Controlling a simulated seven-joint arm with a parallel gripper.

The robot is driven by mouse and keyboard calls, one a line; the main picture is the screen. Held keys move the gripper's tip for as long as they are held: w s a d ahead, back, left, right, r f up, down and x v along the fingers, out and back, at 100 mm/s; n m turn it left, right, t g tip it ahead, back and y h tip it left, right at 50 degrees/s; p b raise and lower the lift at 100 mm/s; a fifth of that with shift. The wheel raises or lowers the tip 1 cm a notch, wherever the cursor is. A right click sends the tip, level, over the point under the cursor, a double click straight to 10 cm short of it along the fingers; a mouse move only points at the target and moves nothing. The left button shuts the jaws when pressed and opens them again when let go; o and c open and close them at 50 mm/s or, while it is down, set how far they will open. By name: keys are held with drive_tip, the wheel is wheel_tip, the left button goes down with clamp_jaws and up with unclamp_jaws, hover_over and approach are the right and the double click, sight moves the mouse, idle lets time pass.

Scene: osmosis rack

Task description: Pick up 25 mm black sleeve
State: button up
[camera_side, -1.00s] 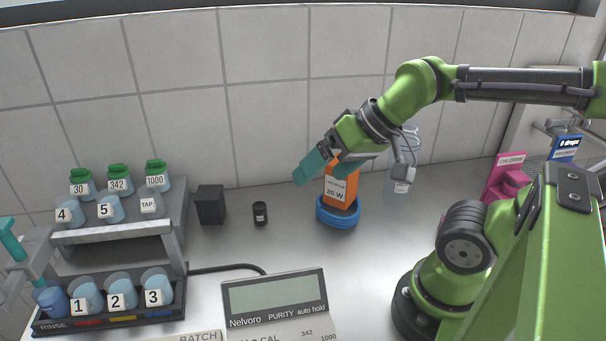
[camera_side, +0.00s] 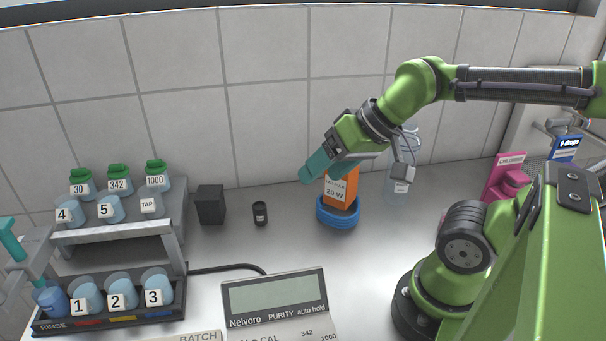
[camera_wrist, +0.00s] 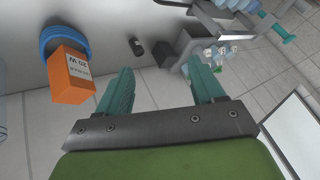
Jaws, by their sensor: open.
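The small black sleeve (camera_side: 260,213) stands upright on the bench, with a small pale label on its front. In the wrist view the sleeve (camera_wrist: 136,46) shows beyond my fingertips, a little left of the space between them. My gripper (camera_side: 308,174) has teal fingers and is in the air, to the right of the sleeve and above bench level, close to the orange box. In the wrist view my gripper (camera_wrist: 164,80) has its two fingers wide apart with nothing between them.
An orange box (camera_side: 341,190) marked 20 W stands in a blue ring (camera_side: 338,216) right of the sleeve. A larger black block (camera_side: 210,205) stands to its left. A two-level rack (camera_side: 112,232) with numbered cups is further left. A Nelvoro meter (camera_side: 276,300) lies in front.

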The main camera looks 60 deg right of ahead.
drive_tip(key=m+g+h, duration=0.2)
drive_tip(key=m+g, duration=0.2)
drive_tip(key=g, duration=0.3)
approach(259, 205)
drive_tip(key=f, duration=0.6)
drive_tip(key=shift+a, duration=0.25)
drive_tip(key=shift+d+f, duration=0.2)
drive_tip(key=shift+f, duration=2.85)
